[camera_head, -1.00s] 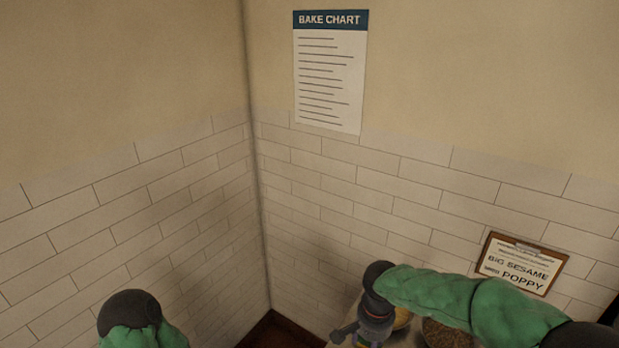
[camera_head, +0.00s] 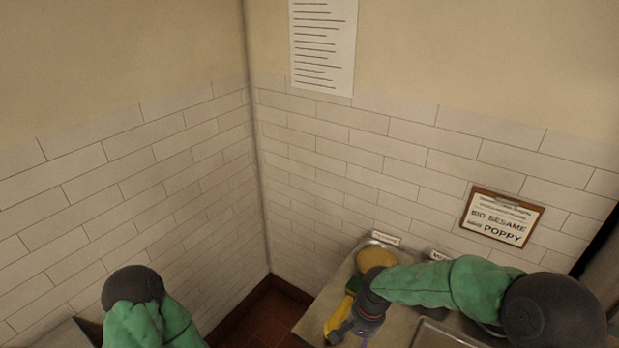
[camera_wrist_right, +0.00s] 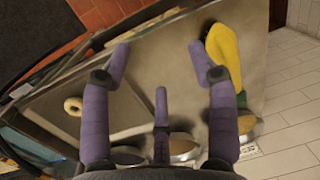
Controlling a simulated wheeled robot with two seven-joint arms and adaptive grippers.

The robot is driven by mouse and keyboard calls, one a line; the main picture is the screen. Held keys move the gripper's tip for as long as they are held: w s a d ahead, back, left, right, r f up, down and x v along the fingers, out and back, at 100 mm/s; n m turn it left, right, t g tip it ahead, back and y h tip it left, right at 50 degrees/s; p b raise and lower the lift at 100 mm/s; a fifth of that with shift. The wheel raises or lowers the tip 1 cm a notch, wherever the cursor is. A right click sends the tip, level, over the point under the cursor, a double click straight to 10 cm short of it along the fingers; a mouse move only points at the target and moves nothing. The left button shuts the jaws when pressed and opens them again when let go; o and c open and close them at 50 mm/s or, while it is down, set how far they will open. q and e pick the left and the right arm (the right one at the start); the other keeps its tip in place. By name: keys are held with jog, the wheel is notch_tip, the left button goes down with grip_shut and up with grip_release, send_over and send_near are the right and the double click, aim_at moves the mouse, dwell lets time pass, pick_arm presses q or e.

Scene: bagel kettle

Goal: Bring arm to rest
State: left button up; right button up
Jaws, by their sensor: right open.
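My right arm (camera_head: 440,283), in a green sleeve, reaches in from the right over the counter. My right gripper (camera_head: 345,333) points down near the counter's left end; in the right wrist view the gripper (camera_wrist_right: 160,75) has its purple fingers spread, with nothing between them. My left arm (camera_head: 150,315) shows only as a green-sleeved bend at the lower left; its gripper is out of view.
The counter (camera_head: 312,322) holds a yellow-and-green object (camera_head: 338,318), a yellow-filled bowl (camera_head: 377,258) and a tray (camera_head: 425,331). A bagel (camera_wrist_right: 73,106) lies on the tray in the wrist view. A clipboard (camera_head: 502,217) and a chart (camera_head: 323,45) hang on the wall.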

jog(key=s+f+n+b, duration=0.1)
jog(key=s+f+b, duration=0.2)
jog(key=f, duration=0.7)
jog(key=s+a+f+n+y+b, duration=0.1)
jog(key=s+f+b, duration=0.2)
jog(key=s+f, duration=0.4)
jog(key=s+a+f+y+b, duration=0.1)
jog(key=s+f+b, duration=0.3)
jog(key=f, duration=1)
jog(key=shift+s+a+f+n, duration=0.15)
jog(key=shift+s+f+n, duration=0.25)
jog(key=shift+s, duration=0.1)
